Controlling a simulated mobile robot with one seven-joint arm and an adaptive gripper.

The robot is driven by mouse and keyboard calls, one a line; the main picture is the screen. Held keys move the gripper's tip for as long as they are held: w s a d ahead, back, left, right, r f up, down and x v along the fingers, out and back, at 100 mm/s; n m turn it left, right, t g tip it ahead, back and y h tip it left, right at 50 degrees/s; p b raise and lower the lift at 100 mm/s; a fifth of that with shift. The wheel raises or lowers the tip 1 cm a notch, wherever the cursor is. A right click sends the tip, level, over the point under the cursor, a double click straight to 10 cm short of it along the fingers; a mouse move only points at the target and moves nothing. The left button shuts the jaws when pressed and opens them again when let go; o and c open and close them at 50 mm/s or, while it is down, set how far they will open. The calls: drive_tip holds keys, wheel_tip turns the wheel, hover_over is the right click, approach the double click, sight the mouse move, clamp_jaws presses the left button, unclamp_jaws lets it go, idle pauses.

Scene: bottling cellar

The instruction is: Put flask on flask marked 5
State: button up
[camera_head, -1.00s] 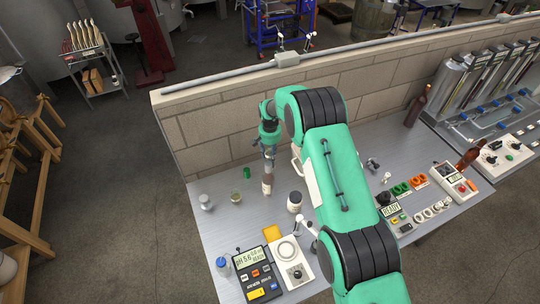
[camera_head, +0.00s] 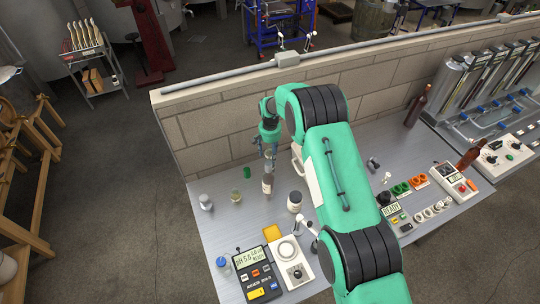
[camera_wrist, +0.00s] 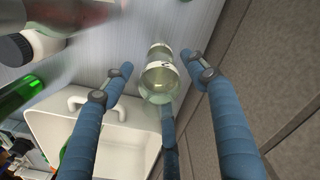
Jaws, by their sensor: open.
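My gripper (camera_head: 269,152) is open, low over the back of the bench. In the wrist view, a clear glass flask (camera_wrist: 158,78) with pale yellowish contents and a white band lies between the blue fingers (camera_wrist: 160,100). There is a gap on the left and right sides. A dark mark shows on the band, but I cannot read it. I cannot tell whether this is one flask or two in line. In the head view, a small glass vessel with yellowish contents (camera_head: 236,197) stands on the bench to the left of the gripper. No 5 is readable.
A white jar with dark cap (camera_head: 295,201), a clear jar (camera_head: 205,202) and a green cylinder (camera_head: 247,172) stand nearby. A white container (camera_wrist: 60,130) is close to the fingers. The brick wall (camera_wrist: 280,80) runs behind.

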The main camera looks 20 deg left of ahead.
wheel_tip(320, 180, up, 11)
drive_tip(key=shift+b, duration=0.9)
idle(0.5)
